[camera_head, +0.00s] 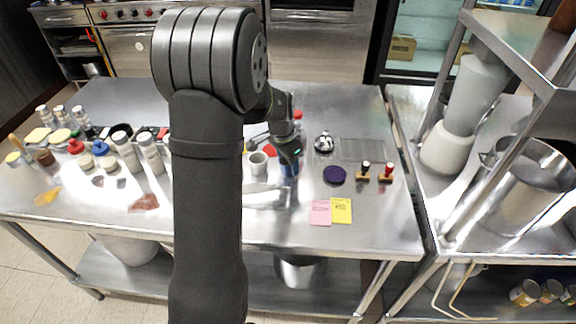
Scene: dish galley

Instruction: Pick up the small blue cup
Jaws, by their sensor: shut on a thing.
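The small blue cup (289,171) shows just below my gripper (289,160) on the steel table, right of centre. My gripper points down and is shut on the blue cup. The jaws and wrist hide the upper part of the cup. I cannot tell whether its base touches the table.
A pale grey cup (258,164) stands close on the left. A dark purple round thing (334,175), two small stamps (376,172) and pink and yellow notes (331,211) lie to the right. A red-capped bottle (298,120) is behind. Several jars and shakers crowd the left side.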

